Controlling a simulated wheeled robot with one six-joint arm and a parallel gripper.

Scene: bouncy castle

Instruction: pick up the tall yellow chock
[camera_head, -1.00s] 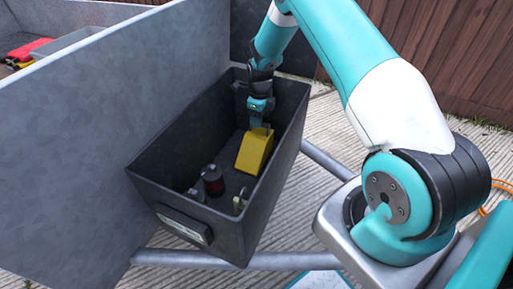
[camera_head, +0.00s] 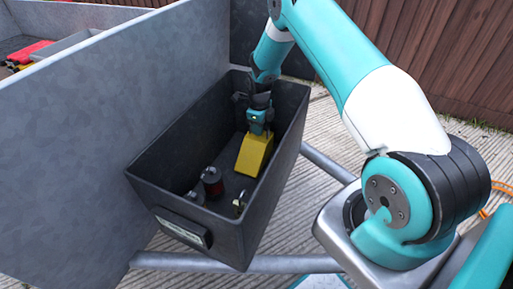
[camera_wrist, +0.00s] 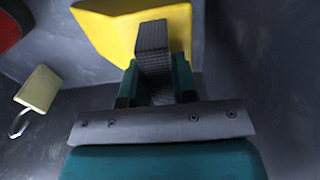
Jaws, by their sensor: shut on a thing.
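The tall yellow chock (camera_head: 254,153) is a wedge-shaped block standing inside the dark grey bin (camera_head: 225,230), in its right-hand part. My gripper (camera_head: 258,130) reaches down into the bin and is shut on the chock's top. In the wrist view the yellow chock (camera_wrist: 110,25) lies at the top of the picture, with my gripper's (camera_wrist: 155,60) fingers against it. The fingers cover part of the chock, and the contact point is partly hidden. I cannot tell whether the chock is clear of the bin floor.
Bin walls stand close around my gripper. A tall grey panel (camera_head: 120,110) rises at the left.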

